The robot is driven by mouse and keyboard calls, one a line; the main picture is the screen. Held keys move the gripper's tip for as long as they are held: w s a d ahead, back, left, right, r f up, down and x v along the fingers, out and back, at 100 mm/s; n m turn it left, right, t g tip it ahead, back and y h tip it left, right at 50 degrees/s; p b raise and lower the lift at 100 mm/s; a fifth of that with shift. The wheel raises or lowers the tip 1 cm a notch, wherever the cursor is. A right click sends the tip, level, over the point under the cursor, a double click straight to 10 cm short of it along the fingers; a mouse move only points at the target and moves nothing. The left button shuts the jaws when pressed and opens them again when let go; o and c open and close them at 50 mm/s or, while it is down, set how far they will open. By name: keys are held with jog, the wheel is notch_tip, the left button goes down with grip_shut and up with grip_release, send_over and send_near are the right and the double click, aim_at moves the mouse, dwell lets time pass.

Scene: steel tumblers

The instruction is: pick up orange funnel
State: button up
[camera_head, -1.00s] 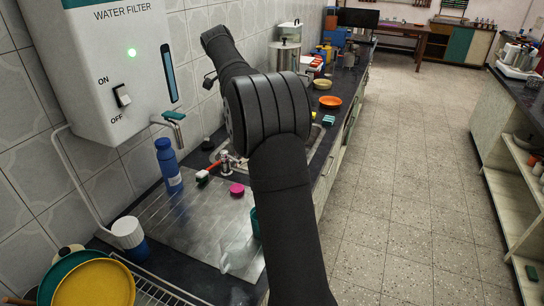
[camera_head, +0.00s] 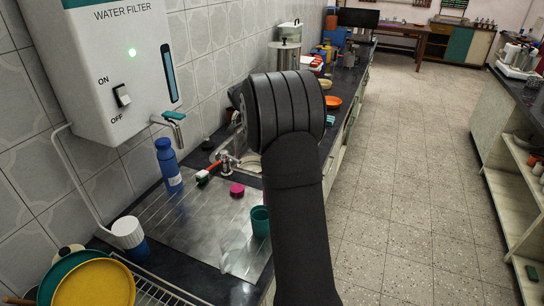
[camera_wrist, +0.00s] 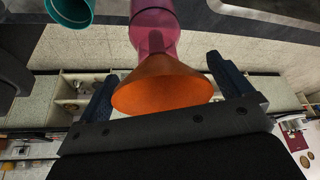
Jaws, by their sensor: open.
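The orange funnel (camera_wrist: 162,88) is in the wrist view, its wide rim toward my gripper's palm. Its narrow end meets a magenta translucent vessel (camera_wrist: 154,28); I cannot tell if it sits in it or just in front of it. My gripper (camera_wrist: 160,66) is open, with one dark blue finger on each side of the funnel. Whether either finger touches it is not clear. In the head view my arm hides the gripper, and I cannot make out the funnel there.
A teal cup (camera_head: 260,221) stands on the steel drainboard (camera_head: 190,230) close to my arm; it also shows in the wrist view (camera_wrist: 72,8). A magenta round piece (camera_head: 237,190), a blue bottle (camera_head: 168,165) and the tap (camera_head: 226,163) are nearby. An orange dish (camera_head: 333,101) lies farther back.

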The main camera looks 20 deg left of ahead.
jog(key=shift+x, duration=0.95)
jog(key=shift+c, duration=0.3)
jog(key=c, duration=1)
jog(key=shift+r, duration=0.15)
